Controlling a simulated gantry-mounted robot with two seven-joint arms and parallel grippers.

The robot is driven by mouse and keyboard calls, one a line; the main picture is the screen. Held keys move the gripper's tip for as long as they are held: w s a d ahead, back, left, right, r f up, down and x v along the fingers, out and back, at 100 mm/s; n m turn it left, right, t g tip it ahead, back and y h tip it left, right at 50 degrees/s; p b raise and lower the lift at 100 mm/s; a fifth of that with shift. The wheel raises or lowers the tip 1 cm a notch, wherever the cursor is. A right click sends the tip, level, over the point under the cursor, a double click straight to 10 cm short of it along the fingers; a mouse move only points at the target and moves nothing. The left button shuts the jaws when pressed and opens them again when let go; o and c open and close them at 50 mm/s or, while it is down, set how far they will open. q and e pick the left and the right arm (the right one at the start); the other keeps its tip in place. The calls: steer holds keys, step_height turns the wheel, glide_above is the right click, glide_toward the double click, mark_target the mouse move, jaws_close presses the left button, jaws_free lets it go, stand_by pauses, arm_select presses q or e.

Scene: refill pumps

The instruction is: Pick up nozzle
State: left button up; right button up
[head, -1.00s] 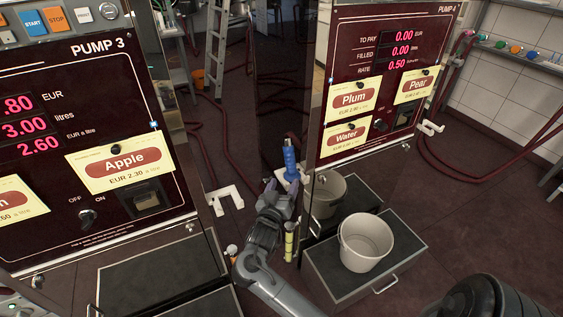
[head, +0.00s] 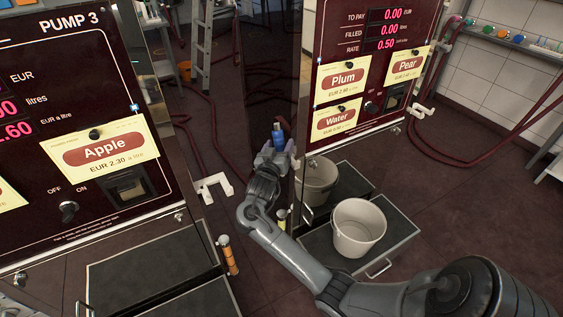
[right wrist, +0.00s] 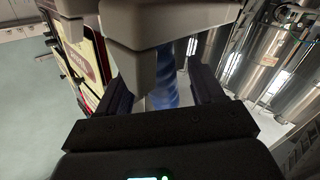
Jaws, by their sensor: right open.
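The blue nozzle (head: 278,139) is upright on the left side of the right-hand pump, its lower part hidden by my right gripper (head: 276,153). In the right wrist view the blue nozzle (right wrist: 164,88) shows between my two dark fingers, partly covered by a pale grey block (right wrist: 140,55) in front of it. My right gripper is open around the nozzle; I cannot tell whether either finger touches it. My left gripper is not in view.
A pale bucket (head: 360,228) stands on a dark drawer-like platform right of my arm. The Pump 3 panel (head: 75,150) stands at left, the Plum, Pear and Water panel (head: 372,80) at right. A white bracket (head: 213,187) sticks out between them. Dark red hoses (head: 215,130) hang behind.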

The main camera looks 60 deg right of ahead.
steer(key=shift+w+d, duration=0.15)
steer(key=shift+d, duration=0.45)
steer(key=shift+a, duration=0.1)
steer(key=shift+c, duration=0.4)
steer(key=c, duration=1)
steer(key=shift+c, duration=0.4)
steer(key=shift+r, duration=0.1)
